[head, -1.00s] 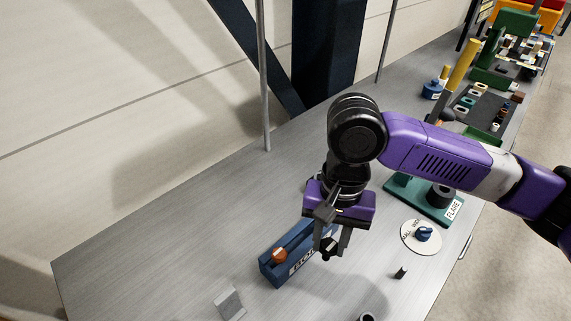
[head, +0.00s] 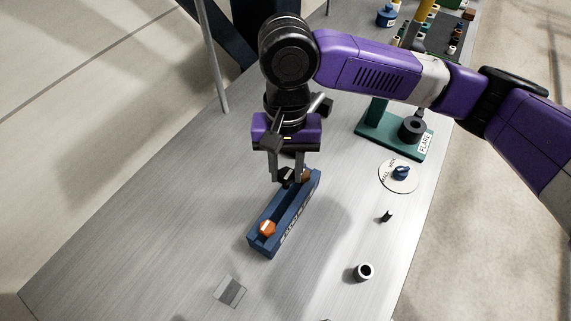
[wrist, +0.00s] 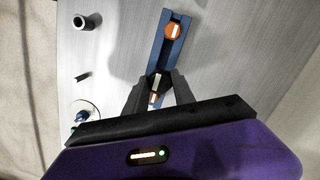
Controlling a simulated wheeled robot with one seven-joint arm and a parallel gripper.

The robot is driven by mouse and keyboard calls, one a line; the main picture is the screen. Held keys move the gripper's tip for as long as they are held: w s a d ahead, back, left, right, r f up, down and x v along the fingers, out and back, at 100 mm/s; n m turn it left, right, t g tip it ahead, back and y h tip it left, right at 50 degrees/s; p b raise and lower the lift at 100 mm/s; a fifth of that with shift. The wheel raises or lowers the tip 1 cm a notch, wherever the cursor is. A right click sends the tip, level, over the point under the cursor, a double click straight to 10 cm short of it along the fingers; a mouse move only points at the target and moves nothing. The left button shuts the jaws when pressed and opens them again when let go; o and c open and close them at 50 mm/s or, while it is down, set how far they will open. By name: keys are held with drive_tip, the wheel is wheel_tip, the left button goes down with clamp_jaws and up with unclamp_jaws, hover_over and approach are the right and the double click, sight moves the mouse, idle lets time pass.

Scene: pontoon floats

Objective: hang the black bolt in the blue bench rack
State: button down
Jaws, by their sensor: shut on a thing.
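The blue bench rack (head: 290,226) is a long narrow holder standing on the grey bench. One orange bolt (head: 267,228) sits in its near end and another orange bolt (head: 306,175) shows near its far end. My gripper (head: 287,179) is over the far part of the rack, shut on the black bolt (head: 287,175), whose dark head shows between the fingers. I cannot tell whether the bolt touches the rack. In the wrist view the rack (wrist: 174,52) runs up from between my fingers (wrist: 157,94), with an orange bolt (wrist: 172,31) at its top end.
A white dial disc with a blue knob (head: 401,173), a small black piece (head: 387,215) and a dark hollow cylinder (head: 364,271) stand right of the rack. A green stand (head: 375,137) is behind them. The bench left of the rack is clear.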

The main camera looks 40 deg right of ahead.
sight(287, 168)
drive_tip(key=shift+f+b, duration=1.7)
drive_tip(key=shift+f, duration=1.1)
drive_tip(key=shift+p, duration=1.1)
drive_tip(key=shift+f+b, duration=1.4)
drive_tip(key=shift+f, duration=1.15)
drive_tip(key=c, duration=1)
unclamp_jaws()
drive_tip(key=shift+o, duration=0.2)
drive_tip(key=shift+r, duration=0.1)
drive_tip(key=shift+w+d+r, duration=0.1)
drive_tip(key=shift+r, duration=1.15)
drive_tip(key=shift+w+d+r, duration=0.1)
drive_tip(key=shift+w+r, duration=0.05)
drive_tip(key=shift+r, duration=1.15)
drive_tip(key=shift+w+d+r, duration=0.1)
drive_tip(key=shift+r, duration=1.15)
